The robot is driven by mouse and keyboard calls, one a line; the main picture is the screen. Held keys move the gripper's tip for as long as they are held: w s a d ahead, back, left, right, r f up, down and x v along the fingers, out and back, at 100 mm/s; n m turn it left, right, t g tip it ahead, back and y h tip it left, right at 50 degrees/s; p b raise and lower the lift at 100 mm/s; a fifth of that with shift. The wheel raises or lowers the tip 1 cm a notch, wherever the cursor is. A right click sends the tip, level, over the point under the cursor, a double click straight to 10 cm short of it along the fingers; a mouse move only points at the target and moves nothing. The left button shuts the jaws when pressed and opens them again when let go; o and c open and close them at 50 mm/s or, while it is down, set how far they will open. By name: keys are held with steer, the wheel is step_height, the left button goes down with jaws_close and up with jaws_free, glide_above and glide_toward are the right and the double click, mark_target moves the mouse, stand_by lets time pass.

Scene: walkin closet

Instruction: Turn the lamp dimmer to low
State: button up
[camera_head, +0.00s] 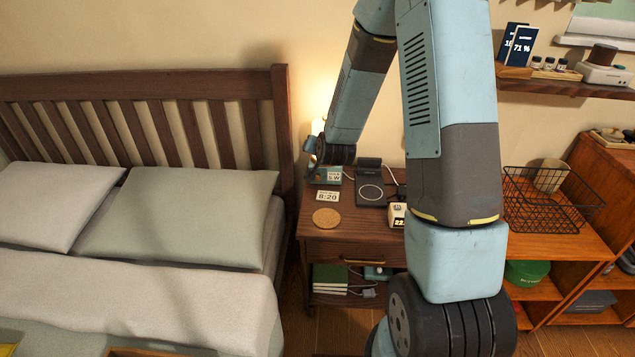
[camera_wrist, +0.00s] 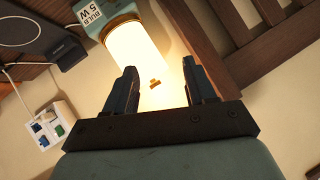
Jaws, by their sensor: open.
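The lamp is lit. In the wrist view its glowing cylindrical shade (camera_wrist: 135,52) rises from a teal base (camera_wrist: 92,12) marked "BULB 5 W". The base also shows in the head view (camera_head: 328,177) at the nightstand's back left; my arm hides most of the shade. A small orange-brown piece (camera_wrist: 154,83) shows against the glow; I cannot tell whether it is the dimmer. My gripper (camera_wrist: 162,78) is open and empty, its fingers on either side of that piece in the picture. Contact cannot be told. In the head view the fingertips are not clear.
The nightstand (camera_head: 345,245) holds a dark charging pad (camera_head: 371,192), a cork coaster (camera_head: 326,218), an "8:20" card (camera_head: 327,196) and a small white box (camera_head: 397,214). The bed's wooden headboard (camera_head: 282,150) stands close at left. A wall socket with plugs (camera_wrist: 45,128) shows in the wrist view.

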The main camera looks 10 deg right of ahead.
mark_target(318, 180)
steer(key=f+m, duration=0.1)
steer(key=f, duration=0.4)
steer(key=f+m+t+h, duration=0.1)
steer(key=f+m, duration=0.1)
steer(key=f, duration=0.4)
steer(key=s+d+f+m+t+h, duration=0.1)
steer(key=f, duration=0.5)
steer(key=shift+m, duration=0.3)
steer(key=shift+s+f+t, duration=0.2)
steer(key=shift+f+t, duration=0.1)
steer(key=shift+f, duration=0.15)
steer(key=x, duration=1.3)
steer(key=shift+w+d+f, duration=0.1)
steer(key=shift+w+d, duration=0.2)
steer(key=shift+d, duration=0.05)
jaws_close()
steer(key=shift+n+h, duration=0.5)
steer(key=shift+h, duration=0.1)
steer(key=shift+n, duration=0.3)
